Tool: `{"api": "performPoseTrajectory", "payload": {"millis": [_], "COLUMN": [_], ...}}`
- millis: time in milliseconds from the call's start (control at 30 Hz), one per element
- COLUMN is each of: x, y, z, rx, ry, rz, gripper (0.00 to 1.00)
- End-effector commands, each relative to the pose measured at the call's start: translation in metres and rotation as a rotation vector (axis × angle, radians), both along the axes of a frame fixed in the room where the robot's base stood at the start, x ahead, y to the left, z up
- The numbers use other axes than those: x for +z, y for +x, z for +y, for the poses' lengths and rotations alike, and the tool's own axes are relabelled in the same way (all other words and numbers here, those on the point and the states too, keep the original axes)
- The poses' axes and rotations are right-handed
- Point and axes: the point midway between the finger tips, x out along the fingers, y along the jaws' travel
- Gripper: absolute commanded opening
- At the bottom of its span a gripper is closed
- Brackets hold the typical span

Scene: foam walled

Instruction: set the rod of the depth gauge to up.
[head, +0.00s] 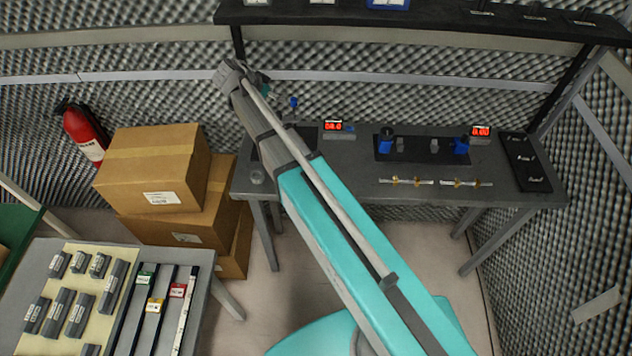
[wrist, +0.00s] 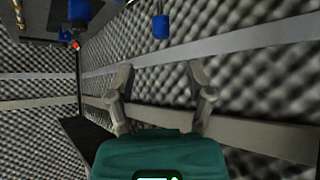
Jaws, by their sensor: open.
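I cannot make out for certain which thing is the depth gauge. A small blue knob (head: 294,102) stands up from the grey bench (head: 350,185) just right of my arm's far end. A blue cylinder on a thin stem (wrist: 160,26) shows at the top of the wrist view and may be the same part. My gripper (wrist: 160,76) is open and empty, its two fingers apart in front of the foam wall. In the head view my arm hides the bench's left part, and the fingers are not clear.
The bench also carries a black panel with blue parts (head: 420,157), a red display (head: 333,126), and brass fittings (head: 405,181). A black shelf (head: 420,24) runs above. Cardboard boxes (head: 155,168), a fire extinguisher (head: 82,130) and a side table (head: 222,300) are left.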

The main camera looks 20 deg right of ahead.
Motion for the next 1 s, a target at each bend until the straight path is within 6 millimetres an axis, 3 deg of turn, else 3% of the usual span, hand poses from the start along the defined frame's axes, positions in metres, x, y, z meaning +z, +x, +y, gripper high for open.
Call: {"api": "performPoseTrajectory", "payload": {"millis": [33, 367, 1000], "x": [0.009, 0.027, -0.030], "y": [-0.003, -0.012, -0.059], "z": [0.004, 0.022, -0.012], "rx": [0.001, 0.000, 0.134], "ry": [0.000, 0.000, 0.063], "rz": [0.000, 0.000, 0.222], "gripper": [0.67, 0.67, 0.67]}}
